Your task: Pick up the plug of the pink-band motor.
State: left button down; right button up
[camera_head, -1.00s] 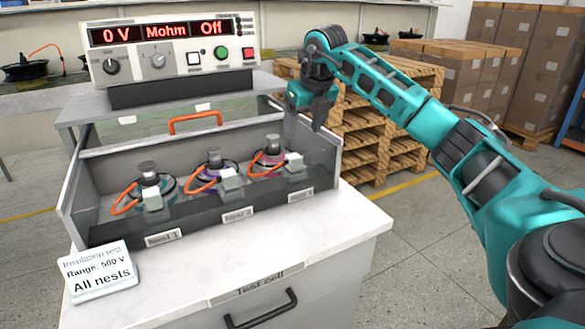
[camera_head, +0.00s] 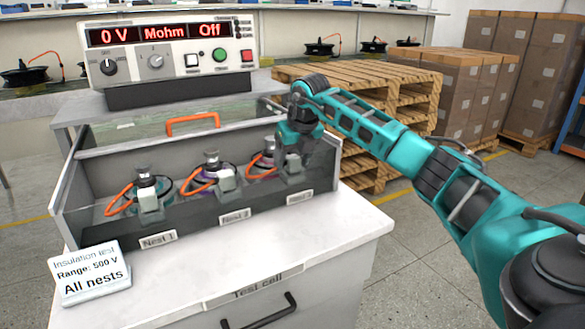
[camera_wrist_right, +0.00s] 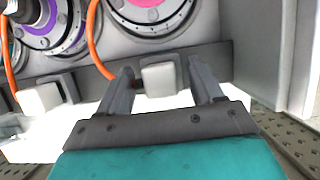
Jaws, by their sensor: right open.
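The pink-band motor (camera_head: 266,160) sits in the rightmost nest of the grey tester box, partly hidden by my right gripper. Its pink band (camera_wrist_right: 150,4) shows at the top of the wrist view. Its pale grey, block-shaped plug (camera_wrist_right: 161,78) hangs at the end of an orange cable (camera_wrist_right: 97,42), by the box's front wall. My right gripper (camera_head: 292,163) points down over the plug. In the wrist view its fingers (camera_wrist_right: 160,80) are open, one on each side of the plug, with gaps visible. My left gripper is out of view.
Two other motors, one purple-banded (camera_head: 210,172) and one teal-banded (camera_head: 146,188), sit to the left with their own plugs. The tester box's front wall (camera_head: 190,225) stands close below the plugs. A tester with a red display (camera_head: 165,50) stands behind.

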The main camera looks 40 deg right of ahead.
jog(key=c, duration=1.2)
jog(key=shift+r, duration=0.1)
jog(key=shift+o, duration=0.2)
jog(key=shift+w+r, duration=0.1)
jog(key=shift+r, duration=0.35)
notch_tip(320, 180, up, 19)
jog(key=p, duration=0.5)
jog(key=shift+p, duration=0.4)
jog(key=shift+r+p, duration=1.45)
jog(key=shift+p, duration=0.55)
